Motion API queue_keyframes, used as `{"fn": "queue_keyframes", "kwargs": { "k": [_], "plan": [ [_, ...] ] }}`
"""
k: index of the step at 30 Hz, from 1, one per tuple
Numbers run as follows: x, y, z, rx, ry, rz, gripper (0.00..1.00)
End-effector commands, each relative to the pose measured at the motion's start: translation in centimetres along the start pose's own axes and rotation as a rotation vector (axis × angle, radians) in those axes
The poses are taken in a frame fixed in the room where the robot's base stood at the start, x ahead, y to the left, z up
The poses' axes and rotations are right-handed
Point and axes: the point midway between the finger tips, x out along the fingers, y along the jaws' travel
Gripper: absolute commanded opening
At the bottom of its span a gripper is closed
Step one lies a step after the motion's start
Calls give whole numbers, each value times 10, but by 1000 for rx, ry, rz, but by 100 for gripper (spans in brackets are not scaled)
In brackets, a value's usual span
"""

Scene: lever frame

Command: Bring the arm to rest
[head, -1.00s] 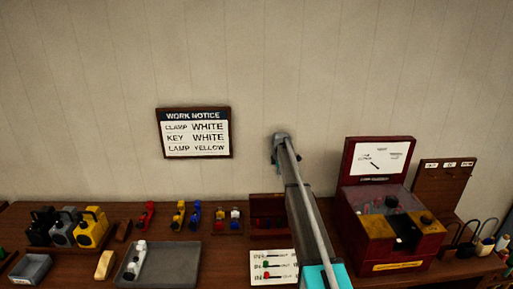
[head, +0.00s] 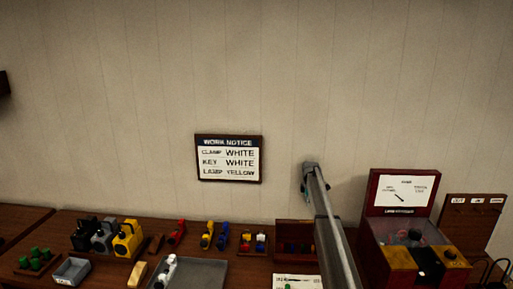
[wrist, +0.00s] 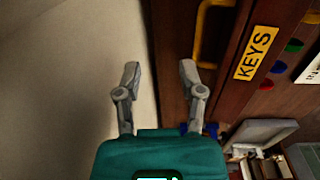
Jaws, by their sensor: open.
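My arm (head: 335,240) reaches up from the bottom of the head view, right of centre, with its far end in front of the wall. My gripper (wrist: 158,72) shows in the wrist view with its two grey fingers spread apart and nothing between them. Beyond the fingers are the pale wall and a dark wooden panel with a yellow KEYS label (wrist: 256,53) and a yellow handle (wrist: 206,30). In the head view the fingers are mostly hidden behind the arm's end.
A work notice (head: 229,158) hangs on the wall left of my arm. A red instrument case (head: 403,192) stands close to its right. Yellow, grey and black lamps (head: 127,238), a grey tray (head: 205,273) and a grey bin (head: 71,271) occupy the bench at left.

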Motion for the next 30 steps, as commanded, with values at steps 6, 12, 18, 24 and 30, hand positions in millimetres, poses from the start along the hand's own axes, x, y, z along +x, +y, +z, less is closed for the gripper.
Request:
{"fn": "queue_keyframes", "kwargs": {
  "k": [6, 12, 18, 24, 30],
  "plan": [
    [0, -13, -3, 13, 1, -3, 51],
    [0, -21, -4, 30, 1, -5, 51],
    [0, -28, -5, 45, 1, -6, 51],
    [-1, -44, -7, 76, 1, -7, 51],
    [-3, -74, -11, 144, 1, -10, 51]
  ]
}}
